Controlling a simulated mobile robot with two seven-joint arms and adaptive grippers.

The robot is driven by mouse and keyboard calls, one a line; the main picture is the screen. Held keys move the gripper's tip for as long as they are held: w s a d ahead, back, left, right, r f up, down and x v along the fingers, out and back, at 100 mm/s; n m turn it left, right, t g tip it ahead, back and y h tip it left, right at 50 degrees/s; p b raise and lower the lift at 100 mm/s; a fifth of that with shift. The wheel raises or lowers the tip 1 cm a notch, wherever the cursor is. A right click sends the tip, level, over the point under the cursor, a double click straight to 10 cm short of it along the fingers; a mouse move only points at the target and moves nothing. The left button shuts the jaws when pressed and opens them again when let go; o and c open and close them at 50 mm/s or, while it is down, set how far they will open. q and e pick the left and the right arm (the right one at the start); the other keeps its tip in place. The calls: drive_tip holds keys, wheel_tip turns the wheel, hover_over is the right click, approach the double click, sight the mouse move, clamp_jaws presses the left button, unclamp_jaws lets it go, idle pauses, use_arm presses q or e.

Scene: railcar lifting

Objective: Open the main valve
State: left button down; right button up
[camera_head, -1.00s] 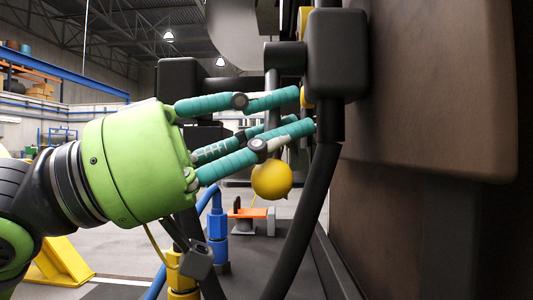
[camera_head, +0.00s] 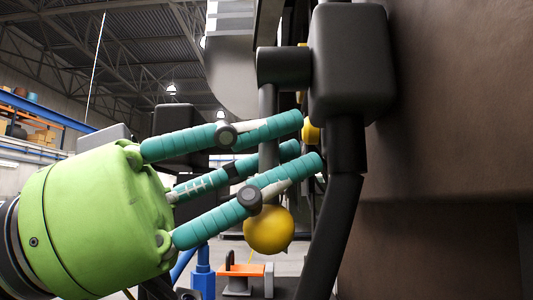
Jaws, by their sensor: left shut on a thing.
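A dark grey lever rod (camera_head: 268,105) hangs from a thick grey crosspiece (camera_head: 283,66), and a yellow ball (camera_head: 268,230) sits at its lower end; I take this to be the main valve's handle. My left gripper (camera_head: 308,142), with a green body and teal fingers, comes in from the left. Its fingers reach across the rod above the ball and are shut on the lever. The exact contact is hidden behind the fingers. A second yellow part (camera_head: 310,131) shows just beyond the fingertips. My right gripper is out of view.
A black block (camera_head: 350,60) with a thick black hose (camera_head: 328,240) stands close right of the fingertips. A large brown wall (camera_head: 450,150) fills the right side. A blue fitting (camera_head: 203,272) and an orange piece (camera_head: 240,270) are below.

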use_arm(q)
drive_tip(key=shift+f, duration=0.15)
drive_tip(key=c, duration=1.4)
unclamp_jaws()
drive_tip(key=shift+w+d, duration=0.1)
drive_tip(key=shift+d, duration=0.05)
drive_tip(key=v, duration=1.2)
